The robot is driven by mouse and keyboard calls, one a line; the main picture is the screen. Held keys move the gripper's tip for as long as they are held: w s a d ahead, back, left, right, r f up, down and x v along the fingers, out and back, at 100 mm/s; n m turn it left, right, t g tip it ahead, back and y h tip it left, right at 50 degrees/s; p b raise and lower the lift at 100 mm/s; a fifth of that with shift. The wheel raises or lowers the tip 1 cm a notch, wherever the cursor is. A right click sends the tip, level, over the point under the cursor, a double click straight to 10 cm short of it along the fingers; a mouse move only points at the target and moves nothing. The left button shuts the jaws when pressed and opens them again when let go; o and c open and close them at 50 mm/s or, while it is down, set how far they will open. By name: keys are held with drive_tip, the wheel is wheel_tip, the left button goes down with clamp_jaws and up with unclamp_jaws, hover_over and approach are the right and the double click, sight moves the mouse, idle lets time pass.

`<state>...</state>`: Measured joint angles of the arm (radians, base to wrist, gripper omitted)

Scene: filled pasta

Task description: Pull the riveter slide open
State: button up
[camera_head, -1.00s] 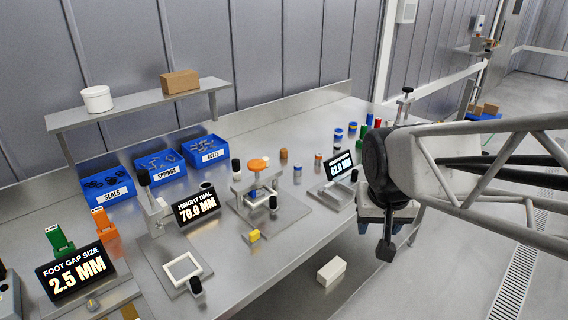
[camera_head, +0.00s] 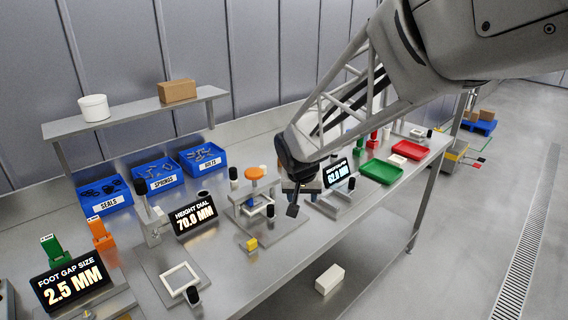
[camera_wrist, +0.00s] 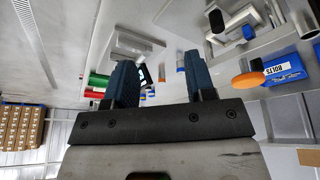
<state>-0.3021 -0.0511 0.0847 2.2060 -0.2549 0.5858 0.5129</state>
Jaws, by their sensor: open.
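No label marks the riveter. The likeliest match is a metal fixture with an orange round top (camera_head: 256,172) on a grey plate; a short black handle (camera_head: 270,211) stands at its front. The orange top also shows at the right of the wrist view (camera_wrist: 248,80), and a black-ended handle (camera_wrist: 216,20) near its top. My gripper (camera_head: 293,208) hangs over the bench just right of this fixture, apart from it. In the wrist view my gripper's two dark blue fingers (camera_wrist: 161,82) stand apart with nothing held. The head view hides part of the bench behind my arm.
Blue bins (camera_head: 203,157) line the back. Green (camera_head: 381,171) and red trays sit farther right.

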hover_over(270, 206)
drive_tip(key=s, duration=0.3)
wheel_tip(270, 206, down, 6)
drive_tip(key=shift+w, duration=0.25)
drive_tip(key=shift+f, duration=0.1)
drive_tip(key=shift+x, duration=3.8)
drive_tip(key=shift+w+a, duration=0.15)
drive_tip(key=shift+c, duration=0.3)
clamp_jaws()
